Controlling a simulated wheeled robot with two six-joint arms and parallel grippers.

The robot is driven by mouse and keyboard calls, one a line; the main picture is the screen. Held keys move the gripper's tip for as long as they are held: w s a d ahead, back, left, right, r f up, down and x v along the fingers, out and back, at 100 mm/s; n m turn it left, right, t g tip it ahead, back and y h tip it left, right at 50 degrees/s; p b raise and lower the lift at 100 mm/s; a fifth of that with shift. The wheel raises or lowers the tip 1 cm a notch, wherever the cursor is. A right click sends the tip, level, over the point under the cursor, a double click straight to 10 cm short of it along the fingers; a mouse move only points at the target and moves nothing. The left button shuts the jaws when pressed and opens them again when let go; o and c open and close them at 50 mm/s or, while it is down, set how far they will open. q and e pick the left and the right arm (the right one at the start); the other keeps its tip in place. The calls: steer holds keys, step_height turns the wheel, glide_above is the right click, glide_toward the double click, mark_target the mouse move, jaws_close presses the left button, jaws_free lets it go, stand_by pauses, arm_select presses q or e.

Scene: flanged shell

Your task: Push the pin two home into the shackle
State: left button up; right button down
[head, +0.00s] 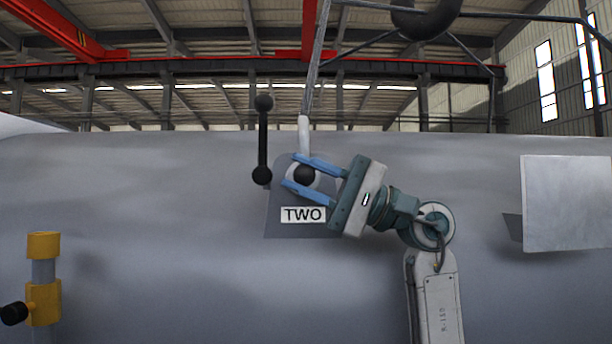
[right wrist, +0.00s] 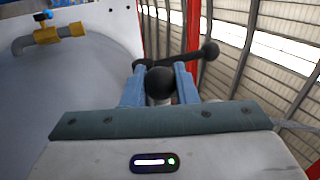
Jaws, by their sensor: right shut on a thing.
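The dark round knob of pin two (head: 304,174) shows between the blue fingers of my right gripper (head: 291,171). The gripper reaches in from the right and is shut on it. In the right wrist view the knob (right wrist: 160,82) also sits between the two fingers of the right gripper (right wrist: 161,72). The shackle is mostly hidden behind the knob and fingers; a pale fitting (head: 303,135) rises above it to a cable. How deep the pin sits cannot be told. A label reading TWO (head: 303,214) is just below on a grey plate (head: 285,230). My left gripper is not in view.
A black bar with ball ends (head: 263,140) stands just left of the knob, close to the fingertips. A yellow valve (head: 43,300) stands at lower left. The big grey shell (head: 150,200) fills the background. A pale panel (head: 570,203) is at right.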

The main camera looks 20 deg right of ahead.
steer(key=shift+w+d, duration=0.2)
steer(key=shift+w, duration=0.45)
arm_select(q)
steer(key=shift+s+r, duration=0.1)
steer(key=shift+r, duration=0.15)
arm_select(e)
steer(key=shift+w+d+r, duration=0.3)
steer(key=shift+w+r, duration=0.1)
steer(key=shift+w, duration=0.35)
steer(key=c, duration=1.1)
jaws_free()
steer(key=shift+o, duration=0.2)
steer(key=shift+f, duration=0.15)
